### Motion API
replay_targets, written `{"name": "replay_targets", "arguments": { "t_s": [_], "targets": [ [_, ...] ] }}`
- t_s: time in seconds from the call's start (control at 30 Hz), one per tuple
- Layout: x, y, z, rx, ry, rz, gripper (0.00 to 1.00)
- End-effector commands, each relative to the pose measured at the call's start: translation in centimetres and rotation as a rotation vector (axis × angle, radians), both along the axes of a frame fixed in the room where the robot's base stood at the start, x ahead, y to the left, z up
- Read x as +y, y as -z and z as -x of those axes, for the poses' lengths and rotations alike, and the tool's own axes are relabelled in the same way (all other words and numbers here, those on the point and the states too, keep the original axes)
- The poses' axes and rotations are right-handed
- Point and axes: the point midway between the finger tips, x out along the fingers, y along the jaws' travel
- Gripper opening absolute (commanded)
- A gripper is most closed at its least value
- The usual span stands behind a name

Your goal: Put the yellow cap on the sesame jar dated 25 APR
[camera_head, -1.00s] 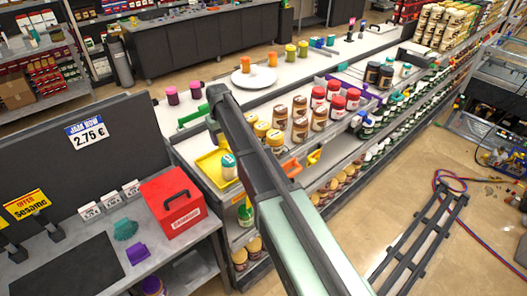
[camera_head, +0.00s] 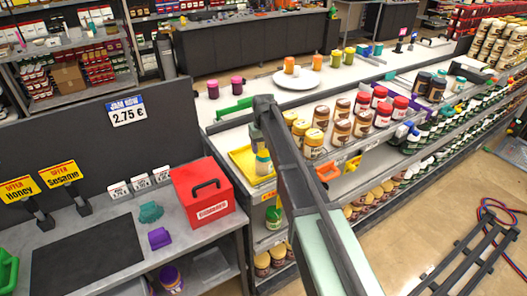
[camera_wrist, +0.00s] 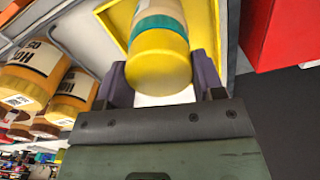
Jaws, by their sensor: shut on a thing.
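The yellow cap (camera_wrist: 158,70) is between the two purple fingers of my gripper (camera_wrist: 160,85) in the wrist view, and my gripper is shut on it. Just beyond the cap, in line with it, is a jar with a teal band (camera_wrist: 159,22). I cannot tell whether the cap touches the jar or is seated on it. In the head view this teal-banded jar (camera_head: 263,163) stands upright at the yellow tray (camera_head: 241,158). Its date is not readable. My gripper is hard to make out in the head view, where my arm covers much of that area.
A red box (camera_head: 204,195) stands left of the tray. Several brown-labelled and red-lidded jars (camera_head: 342,131) crowd the shelf to its right, with an orange item (camera_head: 327,170) at the shelf edge. In the wrist view, honey jars (camera_wrist: 32,72) lie to the left.

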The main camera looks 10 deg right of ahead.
Motion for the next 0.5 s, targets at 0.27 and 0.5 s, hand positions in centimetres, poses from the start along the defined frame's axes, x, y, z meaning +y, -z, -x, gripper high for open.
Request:
{"name": "replay_targets", "arguments": {
  "t_s": [0.27,0.5],
  "targets": [
    [0.00,0.21,0.00,0.000,0.000,0.000,0.71],
    [0.00,0.21,0.00,0.000,0.000,0.000,0.87]
  ]
}}
